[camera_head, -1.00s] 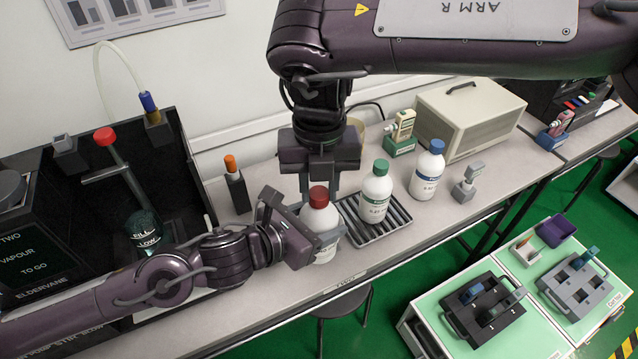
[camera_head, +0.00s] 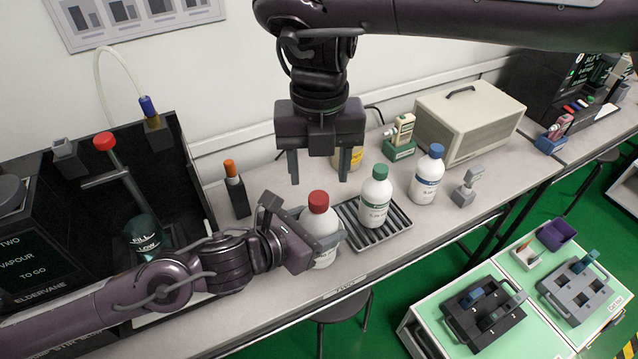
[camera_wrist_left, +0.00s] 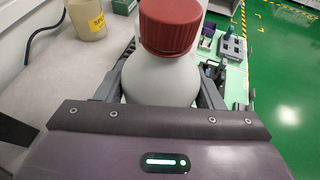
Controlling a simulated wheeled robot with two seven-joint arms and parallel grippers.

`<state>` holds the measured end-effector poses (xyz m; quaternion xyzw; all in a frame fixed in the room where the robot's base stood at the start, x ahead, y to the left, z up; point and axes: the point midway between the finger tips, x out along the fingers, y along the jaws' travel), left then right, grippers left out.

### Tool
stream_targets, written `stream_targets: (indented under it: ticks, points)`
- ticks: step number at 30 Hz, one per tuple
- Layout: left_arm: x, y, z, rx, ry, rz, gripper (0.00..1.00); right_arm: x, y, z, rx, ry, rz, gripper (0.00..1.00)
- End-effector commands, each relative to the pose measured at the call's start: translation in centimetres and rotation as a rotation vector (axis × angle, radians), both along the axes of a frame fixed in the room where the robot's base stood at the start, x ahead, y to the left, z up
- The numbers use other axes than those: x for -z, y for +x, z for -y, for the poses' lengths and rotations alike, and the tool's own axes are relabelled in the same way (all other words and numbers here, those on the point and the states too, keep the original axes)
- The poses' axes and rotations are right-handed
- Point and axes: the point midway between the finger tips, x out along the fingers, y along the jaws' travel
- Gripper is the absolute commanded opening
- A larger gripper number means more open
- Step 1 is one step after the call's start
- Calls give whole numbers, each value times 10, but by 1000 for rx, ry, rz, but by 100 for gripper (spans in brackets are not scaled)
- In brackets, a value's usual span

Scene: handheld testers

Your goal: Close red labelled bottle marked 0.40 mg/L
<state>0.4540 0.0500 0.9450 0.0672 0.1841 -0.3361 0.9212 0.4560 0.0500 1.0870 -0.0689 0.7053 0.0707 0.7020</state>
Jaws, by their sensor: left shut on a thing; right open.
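The red-capped white bottle (camera_head: 322,226) stands on the bench in the head view, its red cap (camera_head: 318,201) seated on its neck. The bottle (camera_wrist_left: 162,80) and its cap (camera_wrist_left: 170,24) fill the upper middle of the left wrist view. Its label is mostly hidden by my gripper. My left gripper (camera_head: 325,243) is shut around the bottle's body from the left, one finger on each side. My right gripper (camera_head: 316,167) is open and empty, pointing down above and behind the cap, clear of it.
A green-capped bottle (camera_head: 375,199) stands on a ribbed tray (camera_head: 397,222) just right. A blue-capped bottle (camera_head: 427,175) stands further right. An orange-topped pen in a dark holder (camera_head: 237,190) stands to the left. A beige case (camera_head: 469,124) and a yellow-labelled jar (camera_head: 350,159) are behind.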

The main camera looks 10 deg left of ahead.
Motion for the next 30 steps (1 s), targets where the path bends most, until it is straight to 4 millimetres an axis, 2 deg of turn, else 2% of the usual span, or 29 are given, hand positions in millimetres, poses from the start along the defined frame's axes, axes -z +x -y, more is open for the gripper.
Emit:
stream_targets:
  ticks: [3,10,15,30]
  points:
    - [-1,0,0,0,-1,2,0,-27,1,0,2,1,4,54]
    - [-1,0,0,0,-1,2,0,-60,1,0,1,-2,2,54]
    - [-1,0,0,0,-1,2,0,-68,0,0,0,0,0,54]
    - [-1,0,0,0,-1,2,0,-67,0,0,0,0,-1,54]
